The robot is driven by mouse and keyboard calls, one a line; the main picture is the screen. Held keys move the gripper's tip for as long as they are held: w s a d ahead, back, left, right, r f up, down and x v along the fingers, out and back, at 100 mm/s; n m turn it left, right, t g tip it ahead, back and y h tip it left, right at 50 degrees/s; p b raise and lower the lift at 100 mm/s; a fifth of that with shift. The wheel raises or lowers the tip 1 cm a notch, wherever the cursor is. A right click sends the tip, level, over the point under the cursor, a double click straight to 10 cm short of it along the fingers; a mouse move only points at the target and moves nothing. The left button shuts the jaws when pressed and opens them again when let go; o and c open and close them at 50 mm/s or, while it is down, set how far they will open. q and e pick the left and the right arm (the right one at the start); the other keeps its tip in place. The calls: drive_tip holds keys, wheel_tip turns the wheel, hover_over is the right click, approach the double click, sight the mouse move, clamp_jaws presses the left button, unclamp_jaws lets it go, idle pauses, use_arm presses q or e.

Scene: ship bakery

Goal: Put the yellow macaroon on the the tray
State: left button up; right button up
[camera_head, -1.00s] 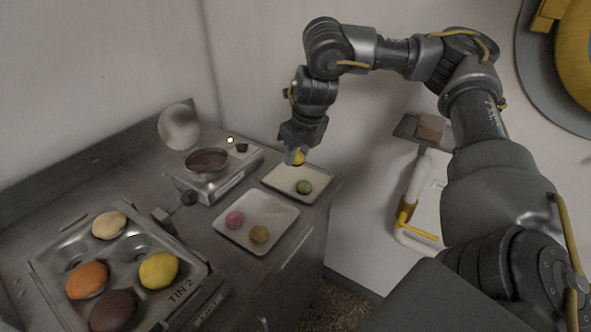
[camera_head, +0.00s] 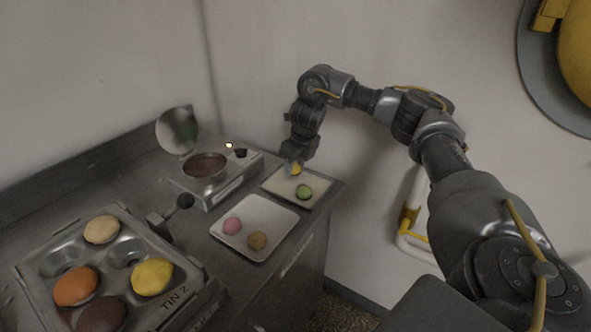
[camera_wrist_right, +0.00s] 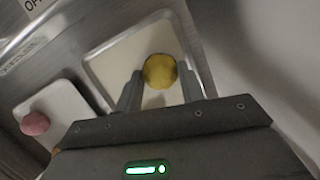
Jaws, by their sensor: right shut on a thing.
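The yellow macaroon (camera_head: 296,169) is held in my right gripper (camera_head: 292,168), low over the back part of the far cream tray (camera_head: 312,201). In the right wrist view the macaroon (camera_wrist_right: 160,71) sits between the two fingertips (camera_wrist_right: 158,85), with the tray (camera_wrist_right: 112,62) behind it. I cannot tell whether it touches the tray. A green macaroon (camera_head: 303,192) lies on the same tray, nearer the front. My left gripper is not in view.
A nearer white tray (camera_head: 270,212) holds a pink macaroon (camera_head: 232,226) and a tan one (camera_head: 257,241). A scale with a bowl (camera_head: 205,166) stands left of the trays. A metal tin (camera_head: 185,302) at front left holds several larger rounds, one yellow (camera_head: 152,277).

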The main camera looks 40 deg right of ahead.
drive_tip(key=shift+d+f, duration=0.1)
drive_tip(key=shift+f, duration=0.6)
drive_tip(key=shift+r, duration=0.1)
drive_tip(key=shift+f, duration=0.2)
drive_tip(key=o, duration=0.4)
drive_tip(key=shift+o, duration=0.2)
drive_tip(key=shift+r, duration=0.15)
use_arm(q)
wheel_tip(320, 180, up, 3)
drive_tip(key=p, duration=0.3)
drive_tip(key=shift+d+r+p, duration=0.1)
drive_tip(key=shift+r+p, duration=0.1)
drive_tip(key=shift+p, duration=0.15)
use_arm(e)
drive_tip(key=v, duration=1.2)
